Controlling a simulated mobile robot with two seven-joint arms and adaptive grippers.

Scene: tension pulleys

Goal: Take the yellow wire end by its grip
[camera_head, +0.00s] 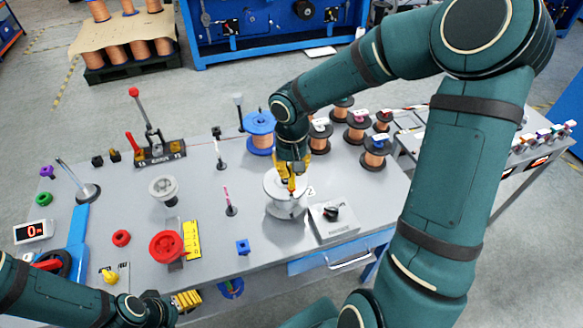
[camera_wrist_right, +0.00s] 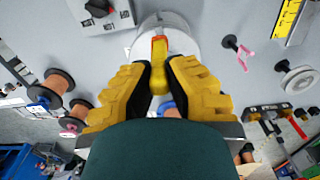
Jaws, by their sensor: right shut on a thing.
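My right gripper (camera_head: 289,177) is over the white drum (camera_head: 286,208) on the grey table. In the right wrist view its yellow padded fingers (camera_wrist_right: 159,80) are shut on the yellow wire end's grip (camera_wrist_right: 159,52), a small yellow piece with an orange-red face. The grip stands out between the fingertips, in front of the drum (camera_wrist_right: 184,38). A red-orange bit of it shows below the fingers in the head view (camera_head: 292,185). No wire can be made out. My left gripper (camera_head: 187,299) is at the table's front edge, its fingertips too unclear to read.
A grey box with a black knob (camera_head: 332,213) stands right of the drum. Copper spools (camera_head: 357,128) and a blue-flanged spool (camera_head: 260,131) are behind. A thin post (camera_head: 230,202) stands to the left. A red wheel (camera_head: 167,246) and a yellow scale (camera_head: 192,239) are farther left.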

